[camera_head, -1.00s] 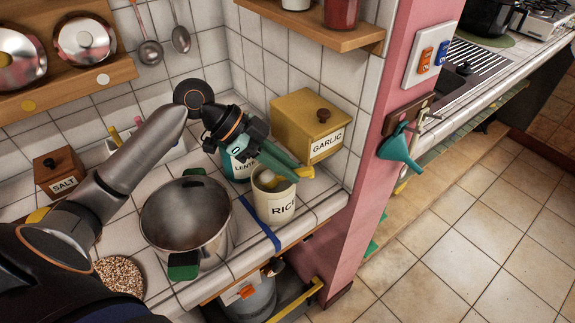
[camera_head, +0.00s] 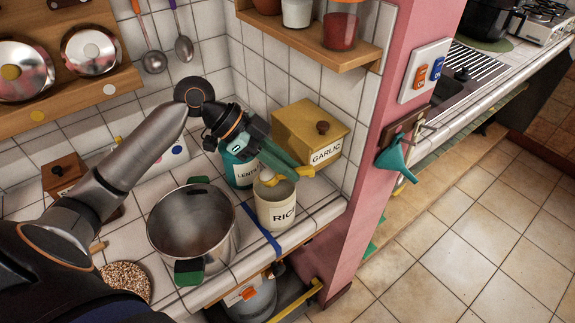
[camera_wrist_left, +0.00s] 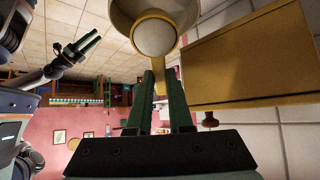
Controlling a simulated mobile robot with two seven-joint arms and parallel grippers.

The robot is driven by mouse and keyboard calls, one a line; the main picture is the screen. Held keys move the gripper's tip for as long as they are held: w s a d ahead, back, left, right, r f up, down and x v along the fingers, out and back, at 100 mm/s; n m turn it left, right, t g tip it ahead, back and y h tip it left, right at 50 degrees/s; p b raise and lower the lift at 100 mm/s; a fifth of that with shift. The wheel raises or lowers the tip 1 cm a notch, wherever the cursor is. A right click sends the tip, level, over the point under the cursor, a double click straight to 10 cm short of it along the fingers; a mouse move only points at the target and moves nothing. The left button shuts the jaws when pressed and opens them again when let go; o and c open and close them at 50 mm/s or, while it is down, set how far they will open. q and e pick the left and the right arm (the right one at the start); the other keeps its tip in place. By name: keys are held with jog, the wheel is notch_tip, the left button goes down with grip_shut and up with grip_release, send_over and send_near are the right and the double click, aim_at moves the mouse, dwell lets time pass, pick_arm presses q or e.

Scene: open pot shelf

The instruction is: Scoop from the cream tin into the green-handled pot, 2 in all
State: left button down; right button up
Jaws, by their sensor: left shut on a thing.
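The cream tin (camera_head: 277,212), labelled RICE, stands upright near the counter edge. The steel pot with green handles (camera_head: 191,222) stands open to its left and looks empty inside as far as I see. My left gripper (camera_head: 290,166) is shut on the yellow handle of a scoop (camera_head: 268,178), above the tin's right rim. The scoop's bowl is at the tin's mouth. In the left wrist view, the scoop bowl (camera_wrist_left: 155,37) looks round and pale; I cannot tell how full it is. My right gripper (camera_wrist_left: 84,43) shows small, away from the tin; its jaw gap is unclear.
A teal LENTILS tin (camera_head: 240,170) and a yellow GARLIC box (camera_head: 311,131) stand close behind the cream tin. A wooden shelf (camera_head: 308,43) with jars overhangs the corner. A blue strip (camera_head: 263,232) lies beside the tin. A pink pillar (camera_head: 374,160) bounds the right.

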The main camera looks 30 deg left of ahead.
pick_arm(q)
jog(key=shift+r+p, duration=0.55)
jog(key=shift+r, duration=1.7)
